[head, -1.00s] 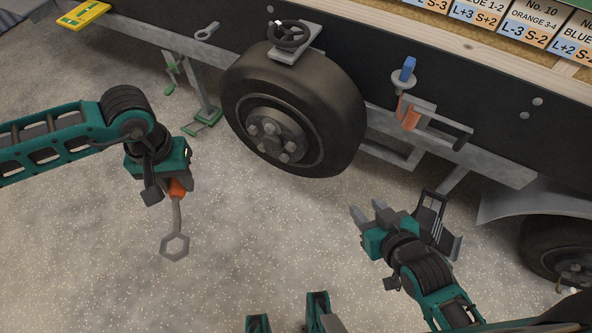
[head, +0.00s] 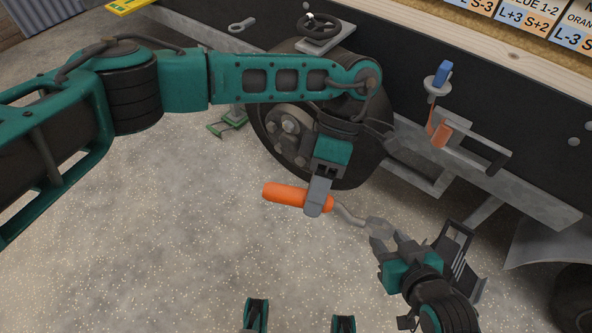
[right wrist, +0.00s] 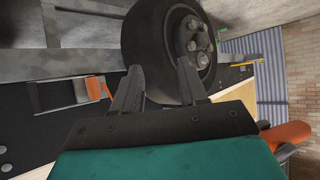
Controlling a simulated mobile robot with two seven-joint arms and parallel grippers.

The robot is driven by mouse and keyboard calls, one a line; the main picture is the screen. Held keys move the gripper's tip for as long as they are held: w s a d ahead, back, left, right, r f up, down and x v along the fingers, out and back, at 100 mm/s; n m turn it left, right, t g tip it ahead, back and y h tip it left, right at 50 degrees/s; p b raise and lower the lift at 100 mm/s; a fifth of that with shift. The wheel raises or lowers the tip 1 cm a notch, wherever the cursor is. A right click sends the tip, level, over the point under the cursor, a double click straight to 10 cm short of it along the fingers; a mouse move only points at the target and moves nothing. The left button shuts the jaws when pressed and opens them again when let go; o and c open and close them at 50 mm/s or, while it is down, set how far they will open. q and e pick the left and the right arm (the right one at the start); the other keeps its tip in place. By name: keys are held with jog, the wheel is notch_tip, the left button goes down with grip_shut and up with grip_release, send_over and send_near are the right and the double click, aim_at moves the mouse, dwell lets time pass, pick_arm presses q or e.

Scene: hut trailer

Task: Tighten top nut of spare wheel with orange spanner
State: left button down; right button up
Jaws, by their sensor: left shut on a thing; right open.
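The orange spanner (head: 283,194) is held across my left gripper (head: 317,208), which is shut on its handle in front of the spare wheel. Its grey shank (head: 347,213) points right, towards my right gripper (head: 378,232). The spanner's far end overlaps the right fingers in the head view; I cannot tell if they touch. My right gripper is open, and its fingers (right wrist: 160,70) show nothing between them in the right wrist view. The spare wheel (head: 362,170) hangs on the trailer side, partly hidden by my left arm. Hub nuts (head: 290,127) show; the upper hub is partly covered.
A black handwheel (head: 325,22) sits above the wheel. A bracket with an orange part (head: 441,133) and a blue-handled item (head: 442,72) stick out to the right. A green-footed stand (head: 228,122) is behind my left arm. The gravel floor in front is clear.

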pick_arm(q)
jog(key=w+d+n+t+h+b, duration=0.1)
jog(key=w+n+t+h+b, duration=0.25)
jog(key=n+h, duration=0.6)
jog(key=w+d+n+t+h+b, duration=0.1)
jog(key=w+n+t+h+b, duration=0.2)
jog(key=n+h, duration=0.7)
jog(key=w+a+f+n+t+y+b, duration=0.5)
jog(key=w+f+n+t, duration=0.4)
jog(key=f+n+t, duration=0.4)
jog(key=shift+w+a+f+t, duration=0.2)
jog(key=shift+a+f+t, duration=0.35)
jog(key=shift+a, duration=0.15)
pick_arm(e)
notch_tip(320, 180, down, 8)
jog(key=w+a+y, duration=0.1)
jog(key=a, duration=0.2)
jog(key=shift+w+r, duration=0.15)
jog(key=shift+r, duration=0.05)
